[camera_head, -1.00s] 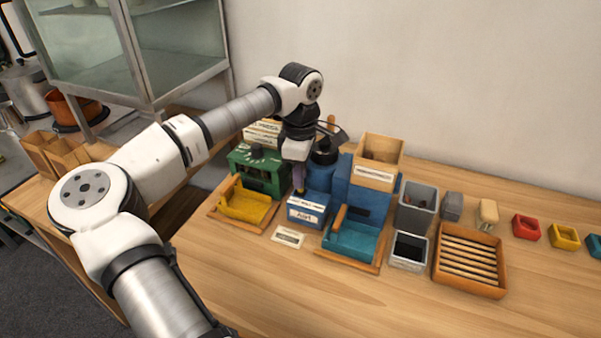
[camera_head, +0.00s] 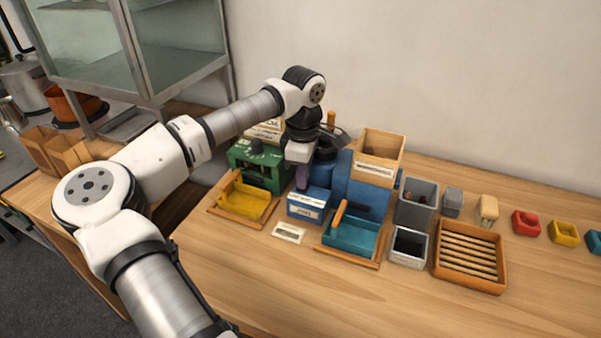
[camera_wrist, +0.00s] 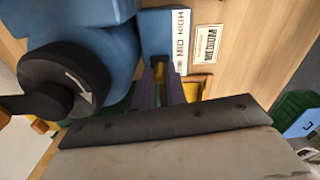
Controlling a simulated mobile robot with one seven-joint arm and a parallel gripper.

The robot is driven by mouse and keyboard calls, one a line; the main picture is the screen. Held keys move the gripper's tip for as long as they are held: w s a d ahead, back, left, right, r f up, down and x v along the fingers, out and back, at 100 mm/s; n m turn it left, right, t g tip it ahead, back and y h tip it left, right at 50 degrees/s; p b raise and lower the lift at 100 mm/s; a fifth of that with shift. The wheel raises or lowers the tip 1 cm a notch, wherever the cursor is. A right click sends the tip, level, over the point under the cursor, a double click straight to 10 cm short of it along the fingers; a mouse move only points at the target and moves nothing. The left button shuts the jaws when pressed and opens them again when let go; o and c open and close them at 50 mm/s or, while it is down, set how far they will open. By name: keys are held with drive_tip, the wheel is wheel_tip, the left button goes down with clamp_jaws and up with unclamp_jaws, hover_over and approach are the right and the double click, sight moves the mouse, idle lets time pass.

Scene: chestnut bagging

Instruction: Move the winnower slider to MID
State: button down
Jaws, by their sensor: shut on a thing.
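The blue winnower (camera_head: 368,197) stands in the middle of the table with a wooden hopper on top. Its small blue slider box (camera_head: 306,204) has a white scale label on the front. In the wrist view the scale label (camera_wrist: 181,42) shows MID and HIGH; its lower end is hard to read. My gripper (camera_head: 303,186) points down at the top of this box. In the wrist view its purple fingers (camera_wrist: 160,84) are shut on the slider, a small yellowish bit of which shows between the tips. The slider's exact position is mostly hidden by the fingers.
A black crank wheel (camera_wrist: 62,82) sits close beside my fingers. A green machine with a yellow tray (camera_head: 243,201) stands left. A teal tray (camera_head: 352,236), grey bins (camera_head: 410,246) and a slatted wooden tray (camera_head: 502,269) are right.

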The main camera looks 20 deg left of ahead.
drive_tip(key=shift+d+b, duration=0.4)
drive_tip(key=shift+d, duration=0.6)
drive_tip(key=c, duration=1.7)
unclamp_jaws()
